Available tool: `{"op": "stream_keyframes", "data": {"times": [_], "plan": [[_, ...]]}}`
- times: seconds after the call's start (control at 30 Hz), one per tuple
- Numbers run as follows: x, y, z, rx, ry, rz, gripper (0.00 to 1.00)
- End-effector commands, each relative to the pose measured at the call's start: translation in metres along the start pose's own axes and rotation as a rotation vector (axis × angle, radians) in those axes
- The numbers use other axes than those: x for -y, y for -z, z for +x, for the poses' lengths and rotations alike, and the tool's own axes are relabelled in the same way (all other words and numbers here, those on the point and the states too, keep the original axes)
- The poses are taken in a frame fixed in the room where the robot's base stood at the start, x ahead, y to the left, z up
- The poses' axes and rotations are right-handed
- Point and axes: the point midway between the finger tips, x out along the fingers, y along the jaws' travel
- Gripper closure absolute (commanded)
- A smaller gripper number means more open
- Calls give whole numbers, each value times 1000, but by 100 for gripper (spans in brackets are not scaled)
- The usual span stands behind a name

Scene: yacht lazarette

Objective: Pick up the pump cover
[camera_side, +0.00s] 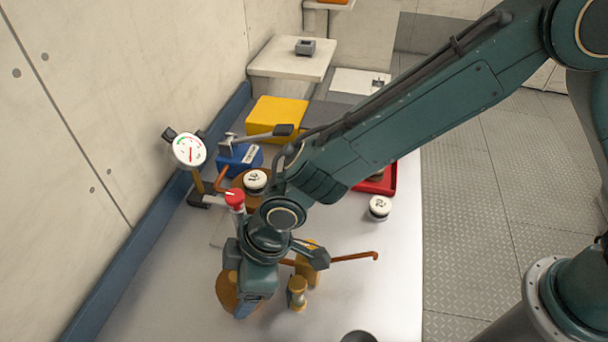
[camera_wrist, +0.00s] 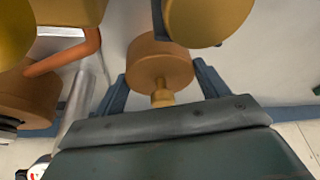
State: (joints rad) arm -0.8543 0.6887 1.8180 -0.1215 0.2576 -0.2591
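A round orange-brown piece with a small brass stem, which looks like the pump cover (camera_wrist: 158,62), lies between the two dark blue fingers of my gripper (camera_wrist: 163,88) in the wrist view. The fingers stand wide apart on either side of it; I see no clear grip, and contact is hard to judge. In the side view my gripper (camera_side: 248,300) points down low over the white table, and a brown round piece (camera_side: 226,291) shows partly behind it. Brass pump parts (camera_side: 298,291) stand just right of the gripper. Most of the cover is hidden in the side view.
A copper pipe (camera_side: 350,257) runs right of the gripper. A red-topped valve (camera_side: 235,198) and a gauge (camera_side: 189,149) stand behind it. A yellow box (camera_side: 276,116), blue block (camera_side: 240,158) and red tray (camera_side: 390,180) are farther back. The front right of the table is mostly clear.

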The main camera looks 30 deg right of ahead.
Motion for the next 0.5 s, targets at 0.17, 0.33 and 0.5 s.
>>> {"op": "stream_keyframes", "data": {"times": [0.17, 0.33, 0.5], "plan": [[0, 1, 0, -2, 0, 0, 57], [0, 1, -1, -2, 0, 0, 57], [0, 2, -3, -3, -1, 0, 57]]}}
